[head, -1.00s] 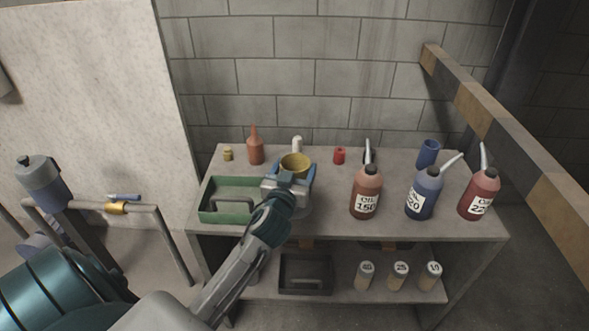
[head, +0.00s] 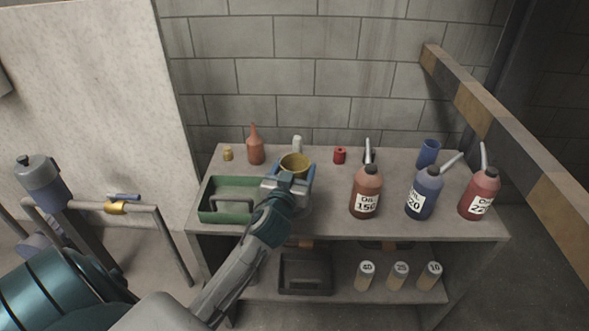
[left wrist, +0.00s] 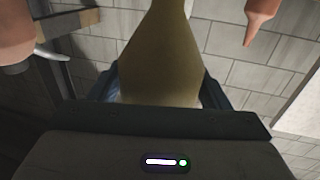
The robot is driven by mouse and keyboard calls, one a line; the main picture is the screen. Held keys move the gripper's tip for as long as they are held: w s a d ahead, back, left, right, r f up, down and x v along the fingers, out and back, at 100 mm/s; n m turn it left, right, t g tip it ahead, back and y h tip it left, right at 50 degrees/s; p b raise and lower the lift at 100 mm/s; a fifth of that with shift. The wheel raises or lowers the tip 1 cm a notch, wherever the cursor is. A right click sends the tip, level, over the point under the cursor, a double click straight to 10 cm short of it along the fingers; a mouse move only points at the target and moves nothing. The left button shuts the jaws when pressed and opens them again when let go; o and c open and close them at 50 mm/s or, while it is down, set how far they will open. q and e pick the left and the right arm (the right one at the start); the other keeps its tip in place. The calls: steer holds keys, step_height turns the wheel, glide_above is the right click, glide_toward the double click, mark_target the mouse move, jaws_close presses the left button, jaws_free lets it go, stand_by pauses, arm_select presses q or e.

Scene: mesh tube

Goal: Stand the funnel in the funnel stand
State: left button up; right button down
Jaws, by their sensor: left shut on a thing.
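The yellow funnel (head: 295,162) is at my left gripper (head: 293,168) above the back-middle of the bench top, its round mouth facing up. In the left wrist view the funnel (left wrist: 160,55) shows as an olive cone between the two blue fingers, which are shut on it. Its lower part is hidden in the head view. No stand is clearly recognisable; an open-topped blue cup (head: 428,152) stands at the back right, apart from the funnel, and may be the funnel stand. My right gripper is not in view.
A green tray (head: 228,217) lies left of the gripper. An orange spouted bottle (head: 255,148), a white object (head: 297,143) and a red cap (head: 340,155) stand along the back. Oil bottles (head: 367,192) stand front right. A striped beam (head: 510,130) crosses at right.

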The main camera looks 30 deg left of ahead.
arm_select(q)
steer(key=shift+f+b, duration=1.7)
steer(key=shift+f, duration=0.25)
stand_by(1.2)
steer(key=o, duration=1.1)
steer(key=shift+s, duration=0.1)
